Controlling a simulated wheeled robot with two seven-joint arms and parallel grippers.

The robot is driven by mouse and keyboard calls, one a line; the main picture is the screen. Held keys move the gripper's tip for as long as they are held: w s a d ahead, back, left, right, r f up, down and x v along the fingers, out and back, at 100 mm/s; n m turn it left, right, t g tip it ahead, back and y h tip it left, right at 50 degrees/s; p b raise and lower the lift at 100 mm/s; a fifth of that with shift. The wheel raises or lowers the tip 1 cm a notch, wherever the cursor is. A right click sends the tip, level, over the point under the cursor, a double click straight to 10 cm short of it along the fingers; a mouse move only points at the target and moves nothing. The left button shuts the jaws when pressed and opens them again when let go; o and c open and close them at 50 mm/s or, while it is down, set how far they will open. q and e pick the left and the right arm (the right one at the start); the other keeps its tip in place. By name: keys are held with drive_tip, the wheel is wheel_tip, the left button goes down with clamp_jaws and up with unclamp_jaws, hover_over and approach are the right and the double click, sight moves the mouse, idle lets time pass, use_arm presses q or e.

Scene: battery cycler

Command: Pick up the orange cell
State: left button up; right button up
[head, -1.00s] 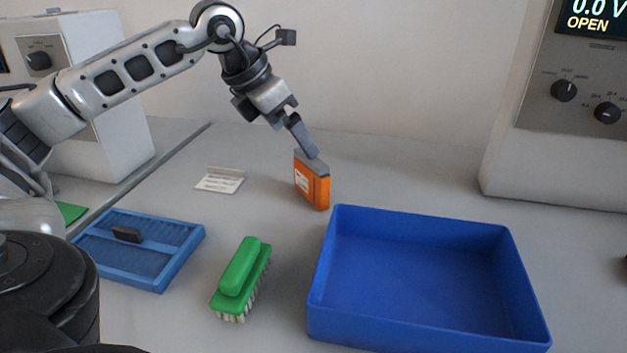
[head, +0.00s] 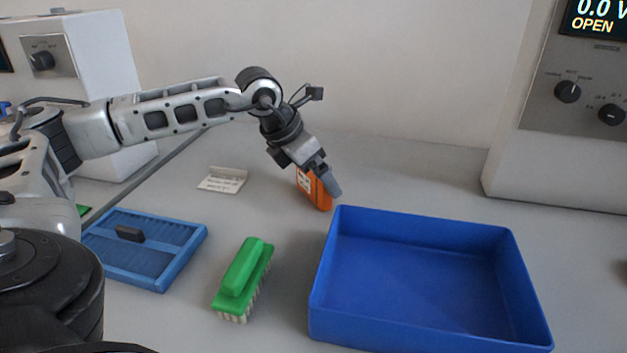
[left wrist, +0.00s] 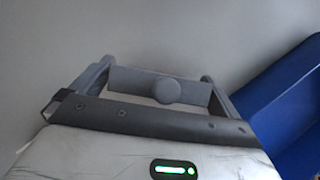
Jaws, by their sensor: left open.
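The orange cell (head: 312,188) stands upright on the grey bench behind the blue bin, with a white label on its side. My left gripper (head: 326,180) is at its upper part and hides its top and right side in the head view. In the left wrist view the left gripper's (left wrist: 160,78) two fingers are spread. A grey bar with a round boss, which looks like the cell's top (left wrist: 135,82), shows between them. I cannot tell whether the fingers touch it. My right gripper is not in view.
An empty blue bin (head: 430,215) stands right of the cell, close to it. A green brush (head: 243,275), a blue tray (head: 165,275) and a white card (head: 222,180) lie to the left. Instrument boxes stand at both sides (head: 555,150).

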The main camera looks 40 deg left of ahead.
use_arm(q)
drive_tip(key=shift+r, duration=0.1)
drive_tip(key=c, duration=1.1)
drive_tip(key=shift+o, duration=0.2)
drive_tip(key=shift+w+r, duration=0.1)
drive_tip(key=shift+r, duration=0.7)
drive_tip(key=s+d+r+b, duration=0.1)
drive_tip(key=s+d+r, duration=0.5)
drive_tip(key=s+r, duration=0.5)
drive_tip(key=shift+s+d+r, duration=0.2)
drive_tip(key=shift+s, duration=0.6)
